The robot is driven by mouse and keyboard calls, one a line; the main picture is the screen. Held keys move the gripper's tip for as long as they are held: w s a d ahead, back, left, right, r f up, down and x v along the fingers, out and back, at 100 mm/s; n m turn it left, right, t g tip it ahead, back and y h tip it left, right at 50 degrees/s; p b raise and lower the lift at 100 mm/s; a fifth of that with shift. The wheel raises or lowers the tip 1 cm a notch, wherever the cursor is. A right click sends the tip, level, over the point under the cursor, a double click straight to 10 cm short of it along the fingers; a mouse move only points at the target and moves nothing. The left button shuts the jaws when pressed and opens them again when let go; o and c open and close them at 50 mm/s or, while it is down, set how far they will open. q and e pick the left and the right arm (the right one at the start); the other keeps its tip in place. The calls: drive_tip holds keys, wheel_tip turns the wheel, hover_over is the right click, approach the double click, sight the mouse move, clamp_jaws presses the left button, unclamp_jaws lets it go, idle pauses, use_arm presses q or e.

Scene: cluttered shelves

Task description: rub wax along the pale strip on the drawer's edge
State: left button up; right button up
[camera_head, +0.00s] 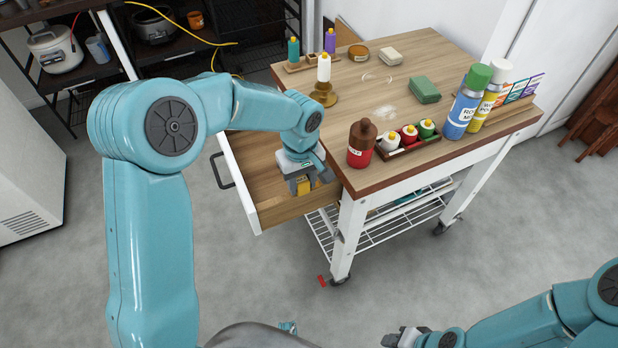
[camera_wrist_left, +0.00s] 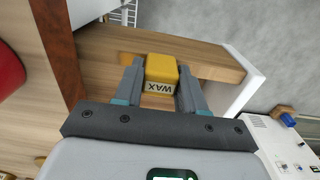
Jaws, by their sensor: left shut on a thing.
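My left gripper (camera_head: 302,184) is shut on a yellow wax block (camera_wrist_left: 161,72) marked "WAX". It holds the block at the near side wall of the open drawer (camera_head: 240,192). In the left wrist view the block is over or against the top of the wooden drawer side (camera_wrist_left: 208,62); whether it touches is hard to tell. A pale strip cannot be made out clearly; the block and fingers cover part of that edge. My right gripper (camera_head: 405,338) is at the bottom of the head view, away from the cart, too small to read.
The wooden cart top (camera_head: 340,110) overhangs beside my left gripper. A red bottle (camera_head: 362,145) stands near that corner, beside a tray of small bottles (camera_head: 410,143). The drawer looks empty.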

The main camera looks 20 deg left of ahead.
sight(276, 200)
use_arm(q)
drive_tip(key=shift+s+a+f+b, duration=0.2)
drive_tip(key=shift+s+a+b, duration=0.1)
drive_tip(key=shift+s+a, duration=0.4)
drive_tip(key=shift+s+a+r+b, duration=0.15)
drive_tip(key=shift+s+a, duration=0.35)
drive_tip(key=shift+s, duration=0.15)
drive_tip(key=shift+s+a+r+b, duration=0.1)
drive_tip(key=shift+s+a+b, duration=0.05)
drive_tip(key=shift+s+a, duration=0.45)
drive_tip(key=shift+s+a+f+b, duration=0.1)
drive_tip(key=shift+s+a+b, duration=0.25)
drive_tip(key=shift+s, duration=0.2)
drive_tip(key=shift+s+a, duration=0.4)
drive_tip(key=shift+s, duration=0.1)
drive_tip(key=shift+w, duration=0.1)
wheel_tip(276, 200, up, 7)
drive_tip(key=p, duration=0.5)
